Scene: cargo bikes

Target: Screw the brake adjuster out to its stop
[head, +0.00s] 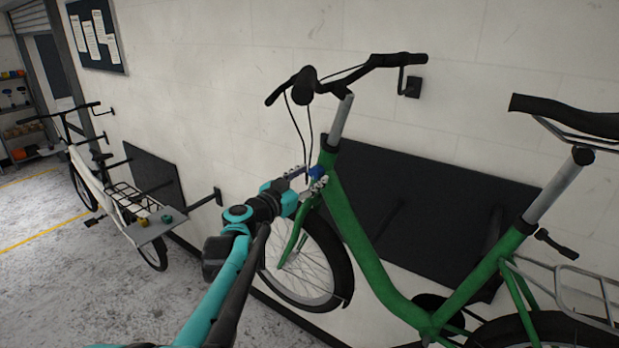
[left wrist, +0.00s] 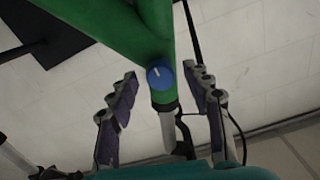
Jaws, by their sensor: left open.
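The brake adjuster is a round blue knob (head: 317,171) on the front of the green bike (head: 350,225), by the head tube. In the left wrist view the blue knob (left wrist: 160,77) shows face-on, with a short white mark near its upper edge. My left gripper (head: 308,180) is at the knob in the head view. In the left wrist view its two fingers stand wide apart, one on each side of the knob, with a gap on both sides. It is open and holds nothing. My right gripper is not in view.
The green bike hangs or stands along a white wall with a dark panel (head: 440,190) behind it. Its handlebar (head: 345,68) is above the knob. A white cargo bike (head: 105,190) stands further left. Grey floor (head: 60,285) is open at lower left.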

